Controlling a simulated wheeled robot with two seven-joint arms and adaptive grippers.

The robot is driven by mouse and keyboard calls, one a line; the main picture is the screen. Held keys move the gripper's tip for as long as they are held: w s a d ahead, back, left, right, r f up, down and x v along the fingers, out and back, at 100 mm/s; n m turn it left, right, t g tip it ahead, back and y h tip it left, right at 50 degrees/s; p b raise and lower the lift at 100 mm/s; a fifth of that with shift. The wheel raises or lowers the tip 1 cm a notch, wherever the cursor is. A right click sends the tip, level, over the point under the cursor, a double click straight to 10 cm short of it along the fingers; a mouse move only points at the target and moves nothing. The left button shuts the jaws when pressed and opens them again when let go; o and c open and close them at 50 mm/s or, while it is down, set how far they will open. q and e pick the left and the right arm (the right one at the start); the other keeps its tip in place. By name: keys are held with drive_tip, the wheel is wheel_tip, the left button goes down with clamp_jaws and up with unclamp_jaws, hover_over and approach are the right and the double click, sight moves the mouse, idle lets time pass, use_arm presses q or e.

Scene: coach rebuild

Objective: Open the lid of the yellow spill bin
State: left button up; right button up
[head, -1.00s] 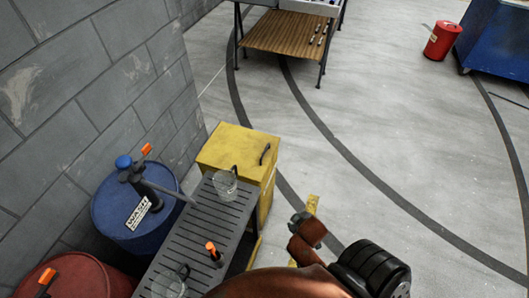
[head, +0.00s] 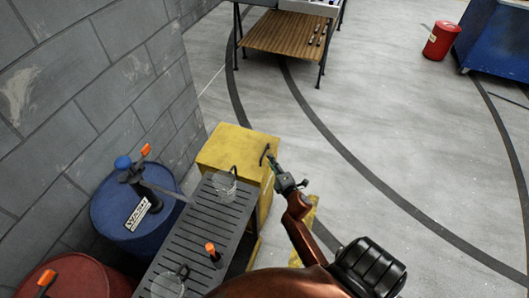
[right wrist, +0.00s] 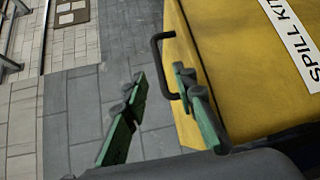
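The yellow spill bin (head: 238,146) stands beside the slatted bench, and its lid looks closed. A black handle (head: 264,154) is on the lid's right side. In the right wrist view the yellow lid (right wrist: 235,60) carries a "SPILL KIT" label, and the handle (right wrist: 157,58) sticks out from its edge. My right gripper (head: 272,161) is at the handle in the head view. In the right wrist view the right gripper (right wrist: 160,80) is open, its green-padded fingers apart near the handle's lower end; firm contact cannot be told. My left gripper is not in view.
The slatted bench (head: 205,225) holds glass vessels and an orange-topped item (head: 213,252). A blue drum (head: 110,215) and a red drum (head: 85,280) stand left of it, by the block wall (head: 70,100).

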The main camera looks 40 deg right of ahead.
sight(265, 151)
drive_tip(key=b+x, duration=0.1)
drive_tip(key=x, duration=0.7)
drive_tip(key=shift+a+b, duration=0.15)
drive_tip(key=shift+b, duration=0.15)
drive_tip(key=shift+c, duration=0.4)
clamp_jaws()
